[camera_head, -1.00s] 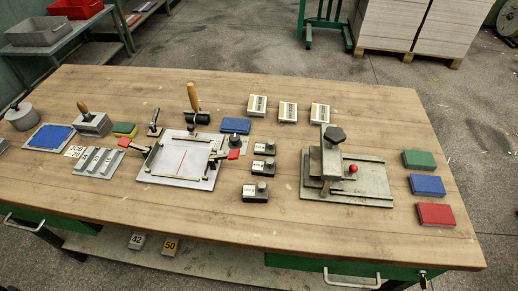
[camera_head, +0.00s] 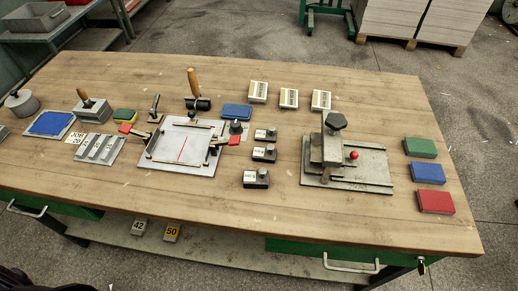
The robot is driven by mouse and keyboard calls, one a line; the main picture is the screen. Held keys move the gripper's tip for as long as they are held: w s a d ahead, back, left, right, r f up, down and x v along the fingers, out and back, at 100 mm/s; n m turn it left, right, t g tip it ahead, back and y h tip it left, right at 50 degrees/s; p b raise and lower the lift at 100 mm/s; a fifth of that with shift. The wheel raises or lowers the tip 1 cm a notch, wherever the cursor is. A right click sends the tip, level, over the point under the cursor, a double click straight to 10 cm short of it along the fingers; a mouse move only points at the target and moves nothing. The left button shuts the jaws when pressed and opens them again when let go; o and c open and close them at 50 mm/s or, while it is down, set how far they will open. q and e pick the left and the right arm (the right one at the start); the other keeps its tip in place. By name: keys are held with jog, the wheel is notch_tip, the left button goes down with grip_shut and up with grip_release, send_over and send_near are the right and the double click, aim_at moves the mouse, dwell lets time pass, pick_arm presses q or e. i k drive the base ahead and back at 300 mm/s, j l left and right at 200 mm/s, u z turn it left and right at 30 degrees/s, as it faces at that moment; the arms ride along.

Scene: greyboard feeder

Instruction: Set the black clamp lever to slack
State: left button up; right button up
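A pale plate fixture (camera_head: 183,151) with a red line on it lies left of centre on the wooden bench. An upright lever with a dark handle (camera_head: 155,103) stands behind its left corner. Red-tipped clamp levers show at its left (camera_head: 125,128) and right (camera_head: 234,140) edges. Right of centre, a metal press-like fixture (camera_head: 370,168) carries a black knob (camera_head: 335,121) on top and a red ball (camera_head: 354,155) at its side. I cannot tell for certain which part is the black clamp lever, or its setting. Neither of my grippers is in view.
The wooden bench (camera_head: 300,220) is clear along its front. A wooden-handled roller (camera_head: 196,95), a blue pad (camera_head: 236,111) and several small black-based blocks (camera_head: 256,178) stand around the plate. Green, blue and red pads (camera_head: 436,201) lie at the right.

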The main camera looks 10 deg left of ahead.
aim_at(153, 112)
jog(key=k+j+z, duration=0.15)
jog(key=j, duration=0.3)
jog(key=k+j+z, duration=0.15)
jog(key=j, duration=0.25)
jog(key=k+j+z, duration=0.15)
jog(key=k+j, duration=0.15)
